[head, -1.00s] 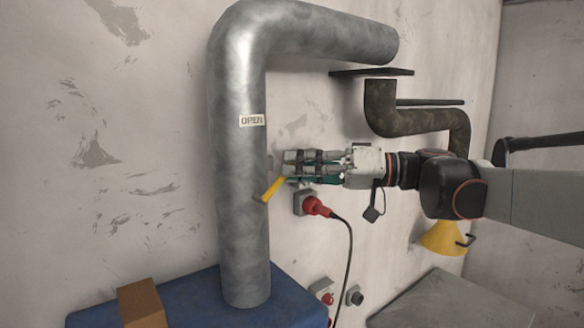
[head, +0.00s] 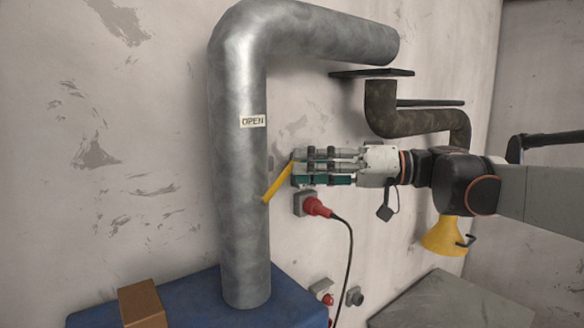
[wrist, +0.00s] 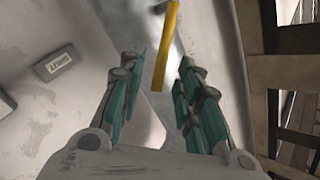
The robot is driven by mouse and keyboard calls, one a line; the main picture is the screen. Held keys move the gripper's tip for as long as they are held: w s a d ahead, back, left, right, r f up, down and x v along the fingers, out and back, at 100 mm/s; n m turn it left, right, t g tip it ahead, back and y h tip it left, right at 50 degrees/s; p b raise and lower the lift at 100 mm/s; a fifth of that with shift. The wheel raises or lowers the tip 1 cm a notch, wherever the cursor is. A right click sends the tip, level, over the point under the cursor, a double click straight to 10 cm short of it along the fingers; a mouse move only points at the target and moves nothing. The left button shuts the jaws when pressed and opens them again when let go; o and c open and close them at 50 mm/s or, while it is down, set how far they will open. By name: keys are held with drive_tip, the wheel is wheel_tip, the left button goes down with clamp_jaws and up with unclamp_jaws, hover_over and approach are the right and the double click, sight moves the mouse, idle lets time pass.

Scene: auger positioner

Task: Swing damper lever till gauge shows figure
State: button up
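The yellow damper lever (head: 276,184) sticks out at the right side of the grey vertical pipe (head: 242,170) and slants up to the right. My gripper (head: 297,167) is at the lever's upper end. In the wrist view the fingers of my gripper (wrist: 164,62) are spread apart. The lever (wrist: 165,45) shows in the gap between them, with clear space on both sides. An "OPEN" label (head: 252,121) is on the pipe above the lever. No gauge face can be made out in either view.
A red plug (head: 316,207) with a black cable sits in a wall socket just below my gripper. A rusty pipe (head: 420,122) and a dark plate (head: 371,72) are above. A brown box (head: 141,304) stands on the blue surface (head: 195,293).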

drive_tip(key=s+d, duration=0.1)
drive_tip(key=d, duration=0.8)
drive_tip(key=shift+s+d+r, duration=0.15)
drive_tip(key=shift+s+d, duration=0.2)
drive_tip(key=shift+s, duration=0.05)
